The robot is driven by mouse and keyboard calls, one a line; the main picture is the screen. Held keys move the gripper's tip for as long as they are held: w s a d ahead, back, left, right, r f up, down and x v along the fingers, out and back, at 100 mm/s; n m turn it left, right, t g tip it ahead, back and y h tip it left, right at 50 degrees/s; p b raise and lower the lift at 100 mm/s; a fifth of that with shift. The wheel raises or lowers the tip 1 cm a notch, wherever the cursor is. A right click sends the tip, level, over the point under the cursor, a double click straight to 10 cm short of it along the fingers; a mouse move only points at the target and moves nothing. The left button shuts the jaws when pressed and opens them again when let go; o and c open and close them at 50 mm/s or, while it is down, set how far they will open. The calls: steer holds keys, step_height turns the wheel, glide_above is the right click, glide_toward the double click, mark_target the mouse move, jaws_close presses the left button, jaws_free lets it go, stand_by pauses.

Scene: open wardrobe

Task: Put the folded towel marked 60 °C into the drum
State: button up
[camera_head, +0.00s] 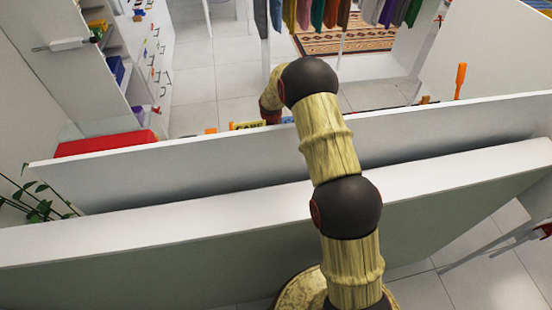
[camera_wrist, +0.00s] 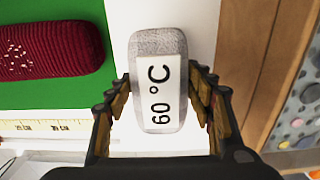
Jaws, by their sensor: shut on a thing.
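The folded towel (camera_wrist: 155,48) is grey and speckled, with a white label reading 60 °C, and shows in the wrist view. My gripper (camera_wrist: 162,98) is shut on it, with one finger on each side of the towel's lower half. A white surface lies beneath the towel; I cannot tell whether the towel touches it. In the head view the gripper and towel are hidden behind the white panel (camera_head: 230,150), over which my arm reaches. I cannot make out the drum in either view.
In the wrist view a dark red knitted item (camera_wrist: 50,50) lies on a green surface (camera_wrist: 60,95) to the left, above a yellow measuring strip (camera_wrist: 45,127). A wooden edge (camera_wrist: 245,70) runs along the right. In the head view, clothes (camera_head: 340,12) hang at the back.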

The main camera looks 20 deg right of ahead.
steer(key=shift+f, duration=1.95)
steer(key=shift+f, duration=0.1)
steer(key=o, duration=1.2)
steer(key=shift+c, duration=0.2)
